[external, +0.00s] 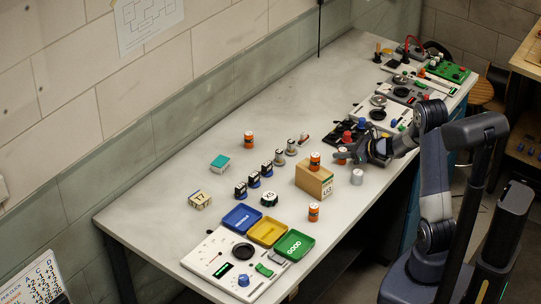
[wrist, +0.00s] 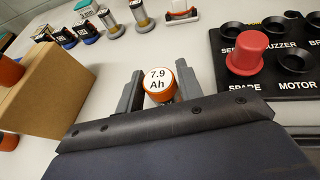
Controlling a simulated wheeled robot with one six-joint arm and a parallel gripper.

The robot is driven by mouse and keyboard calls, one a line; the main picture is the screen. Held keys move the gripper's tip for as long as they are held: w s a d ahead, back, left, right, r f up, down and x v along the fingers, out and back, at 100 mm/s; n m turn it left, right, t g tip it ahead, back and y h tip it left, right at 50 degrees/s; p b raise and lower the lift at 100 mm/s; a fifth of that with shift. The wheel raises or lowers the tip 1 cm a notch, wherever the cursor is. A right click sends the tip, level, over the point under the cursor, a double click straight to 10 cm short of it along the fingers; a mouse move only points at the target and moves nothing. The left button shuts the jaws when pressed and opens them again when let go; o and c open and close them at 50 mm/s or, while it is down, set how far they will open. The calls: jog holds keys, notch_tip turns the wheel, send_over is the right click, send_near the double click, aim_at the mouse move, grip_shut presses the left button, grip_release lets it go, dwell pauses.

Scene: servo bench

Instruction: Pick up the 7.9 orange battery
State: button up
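The orange battery (wrist: 160,92) has a white top marked "7.9 Ah". It stands between the two fingers of my gripper (wrist: 161,95) in the wrist view, with a finger close along each side. I cannot tell whether the fingers press on it or leave a small gap. In the external view the battery (external: 341,155) shows as a small orange piece at the tip of my gripper (external: 352,155), low by the bench top and partly hidden. Its lower part is hidden in the wrist view.
A wooden block (external: 314,180) with an orange battery (external: 314,161) on top stands left of my gripper. A grey cylinder (external: 357,176) is close in front. A black switch panel with a red knob (wrist: 246,54) is close on the right. Several small cells stand beyond.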

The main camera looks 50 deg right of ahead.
jog(key=c, duration=0.6)
jog(key=shift+c, duration=0.2)
